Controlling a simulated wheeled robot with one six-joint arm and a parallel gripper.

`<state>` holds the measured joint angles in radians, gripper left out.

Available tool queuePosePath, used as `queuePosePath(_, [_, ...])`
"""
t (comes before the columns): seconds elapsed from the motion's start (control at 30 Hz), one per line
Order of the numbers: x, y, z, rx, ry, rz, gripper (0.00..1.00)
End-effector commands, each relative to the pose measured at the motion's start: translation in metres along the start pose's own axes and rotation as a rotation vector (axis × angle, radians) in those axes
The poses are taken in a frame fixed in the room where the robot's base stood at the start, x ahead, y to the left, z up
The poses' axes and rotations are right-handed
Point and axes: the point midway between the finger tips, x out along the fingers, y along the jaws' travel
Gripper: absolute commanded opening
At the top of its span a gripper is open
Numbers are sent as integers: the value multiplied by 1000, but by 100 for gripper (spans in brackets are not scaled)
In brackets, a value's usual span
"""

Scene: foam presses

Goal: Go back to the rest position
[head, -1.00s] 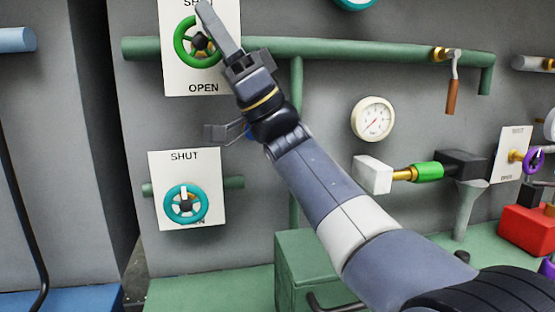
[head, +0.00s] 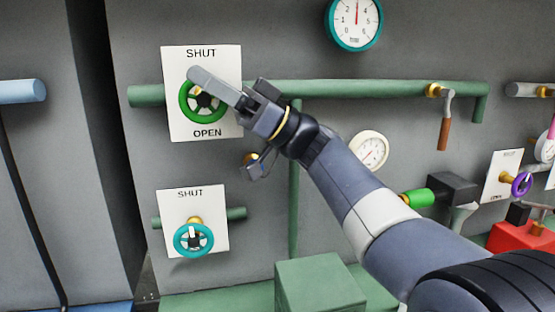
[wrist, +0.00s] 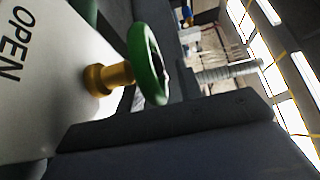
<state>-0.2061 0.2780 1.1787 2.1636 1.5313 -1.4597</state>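The green handwheel (head: 185,105) stands on the upper white plate marked SHUT at the top and OPEN at the bottom (head: 225,62). My gripper (head: 196,74) reaches from the right across the front of this wheel, its tip at the wheel's upper left, and hides part of the wheel. I cannot tell whether it touches the wheel. The fingers overlap in the head view, so their opening does not show. In the wrist view the green handwheel (wrist: 146,62) and its brass stem (wrist: 108,78) are close, above a large dark part of my gripper. Nothing is seen held.
A teal handwheel (head: 193,240) sits on a lower plate. A green pipe (head: 370,88) runs along the grey wall. A teal-rimmed gauge (head: 355,22) is above, and a white gauge (head: 369,150) is partly behind my arm. A green box (head: 318,285) stands below.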

Motion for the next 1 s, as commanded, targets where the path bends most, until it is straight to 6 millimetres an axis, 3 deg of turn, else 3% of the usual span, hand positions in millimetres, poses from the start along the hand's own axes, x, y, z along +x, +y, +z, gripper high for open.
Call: queuePosePath(1.0, [12,0,0,1,-373,0,35])
